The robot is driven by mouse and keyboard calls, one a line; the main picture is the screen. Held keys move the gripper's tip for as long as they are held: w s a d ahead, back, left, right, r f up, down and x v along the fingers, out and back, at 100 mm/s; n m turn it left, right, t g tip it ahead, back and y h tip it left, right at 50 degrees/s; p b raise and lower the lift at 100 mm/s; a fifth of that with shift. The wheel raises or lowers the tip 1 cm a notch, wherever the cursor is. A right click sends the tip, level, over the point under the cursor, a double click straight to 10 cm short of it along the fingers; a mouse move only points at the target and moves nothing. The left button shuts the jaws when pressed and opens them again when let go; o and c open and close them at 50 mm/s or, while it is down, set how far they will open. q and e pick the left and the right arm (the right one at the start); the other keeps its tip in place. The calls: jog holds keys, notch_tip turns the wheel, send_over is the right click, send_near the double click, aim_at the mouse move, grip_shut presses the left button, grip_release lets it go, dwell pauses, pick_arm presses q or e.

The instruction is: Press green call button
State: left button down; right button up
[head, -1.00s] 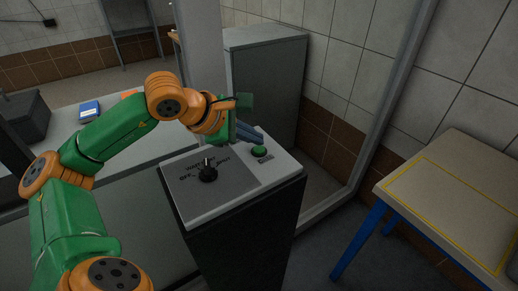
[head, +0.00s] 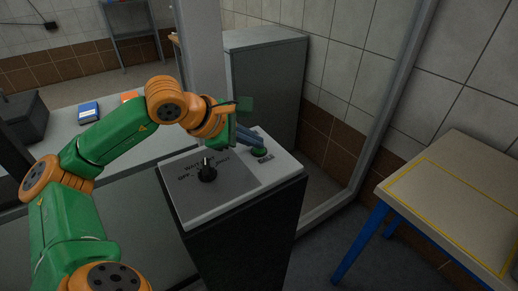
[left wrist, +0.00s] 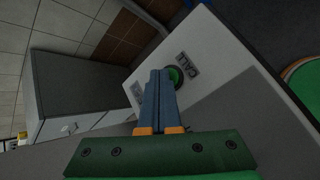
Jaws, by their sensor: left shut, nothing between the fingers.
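The green call button (head: 259,153) sits on the pale top of the control pedestal (head: 223,208), with a label next to it. In the left wrist view the button (left wrist: 177,75) shows beside a "CALL" label, partly hidden by the fingers. My left gripper (head: 262,149) is shut and empty, and its blue-grey fingers slant down with their tips at the button. In the left wrist view the closed fingertips (left wrist: 160,73) overlap the button's left side. I cannot tell whether the button is pushed in.
A black rotary knob (head: 207,174) stands on the pedestal's grey plate. A grey cabinet (head: 265,90) is behind. A table with a yellow outline (head: 462,165) stands at the right. A blue box (head: 89,112) lies on the counter at the left.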

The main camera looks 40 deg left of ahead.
aim_at(254, 151)
pick_arm(q)
jog(key=shift+f, duration=0.15)
dwell(0.3)
jog(key=shift+r+p, duration=0.75)
jog(key=shift+r, duration=0.1)
notch_tip(254, 151, up, 5)
jog(key=p, duration=0.5)
jog(key=shift+r, duration=0.15)
dwell(1.9)
